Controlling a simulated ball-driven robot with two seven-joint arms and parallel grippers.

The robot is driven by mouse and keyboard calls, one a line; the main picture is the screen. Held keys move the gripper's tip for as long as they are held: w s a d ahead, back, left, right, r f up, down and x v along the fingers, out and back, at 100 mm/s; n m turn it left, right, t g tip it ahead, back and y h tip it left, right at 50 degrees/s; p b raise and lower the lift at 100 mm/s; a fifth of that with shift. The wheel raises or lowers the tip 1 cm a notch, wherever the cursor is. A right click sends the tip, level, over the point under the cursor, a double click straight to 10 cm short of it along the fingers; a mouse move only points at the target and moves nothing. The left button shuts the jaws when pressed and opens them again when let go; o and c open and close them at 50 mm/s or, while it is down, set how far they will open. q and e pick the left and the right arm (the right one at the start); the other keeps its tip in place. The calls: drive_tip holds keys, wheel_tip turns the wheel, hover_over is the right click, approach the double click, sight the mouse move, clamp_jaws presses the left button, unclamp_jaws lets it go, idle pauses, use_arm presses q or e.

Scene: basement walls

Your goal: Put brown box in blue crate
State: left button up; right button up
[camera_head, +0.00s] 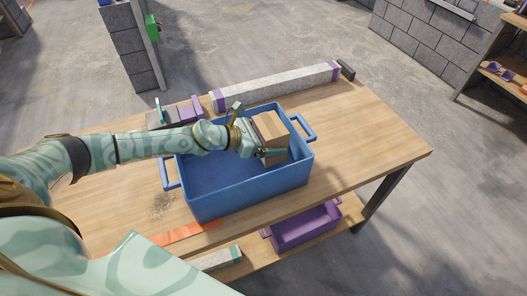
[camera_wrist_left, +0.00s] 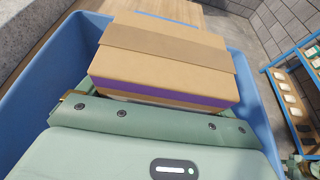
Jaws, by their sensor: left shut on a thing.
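The brown box (camera_head: 271,131) is in my left gripper (camera_head: 272,152), at the right part of the blue crate (camera_head: 247,192). The crate stands on the wooden table. The left gripper is shut on the box, within the crate's outline. In the left wrist view the brown box (camera_wrist_left: 165,60) has a darker tape band on top and a purple stripe along its lower edge, and the blue crate (camera_wrist_left: 255,110) surrounds it. Whether the box touches the crate floor is hidden.
The wooden table (camera_head: 375,147) is clear to the right of the crate. A long grey block with purple ends (camera_head: 275,87) lies behind it. Small grey and purple items (camera_head: 187,110) lie behind left. A purple bin (camera_head: 303,229) sits on the lower shelf.

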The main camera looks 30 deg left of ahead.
use_arm(q)
wheel_tip(320, 180, down, 5)
drive_tip(key=shift+r+b, duration=0.2)
drive_tip(key=shift+b, duration=0.9)
drive_tip(key=shift+w+r, duration=0.1)
drive_tip(key=shift+f, duration=0.2)
drive_tip(key=o, duration=1)
drive_tip(key=shift+o, duration=0.2)
drive_tip(key=shift+r, duration=0.2)
